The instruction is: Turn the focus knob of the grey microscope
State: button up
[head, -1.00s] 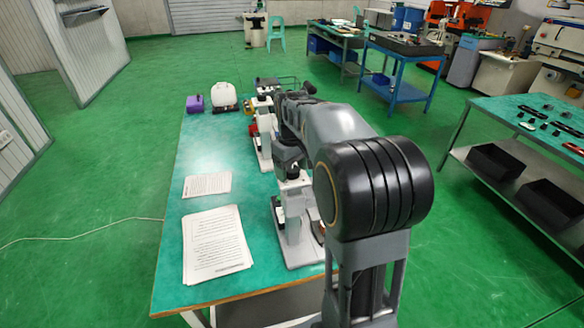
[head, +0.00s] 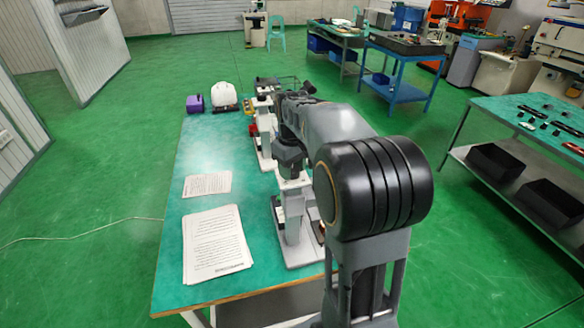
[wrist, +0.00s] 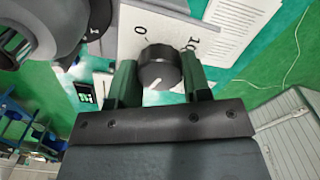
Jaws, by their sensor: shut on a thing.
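The grey microscope (head: 297,235) stands upright on the near right part of the teal table, partly hidden by my arm. In the wrist view its black round focus knob (wrist: 160,70) sits in front of a pale plate (wrist: 130,28) marked 0 and 10. A white pointer line on the knob points down and a little left in that view. My gripper (wrist: 160,82) is shut on the knob, with one green finger on each side. In the head view my arm hides the fingers and knob.
Papers (head: 216,243) lie left of the microscope on the table (head: 170,270). A bench with black bins stands at right, across open green floor.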

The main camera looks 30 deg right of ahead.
jog(key=shift+n, duration=0.3)
jog(key=n, duration=0.3)
jog(key=shift+n, duration=0.4)
jog(key=n, duration=0.3)
jog(key=shift+n+p, duration=0.3)
jog(key=shift+p, duration=0.05)
jog(key=n, duration=0.3)
jog(key=shift+n, duration=2.2)
jog(key=o, duration=0.9)
jog(key=shift+a, duration=0.1)
jog(key=shift+o, duration=0.2)
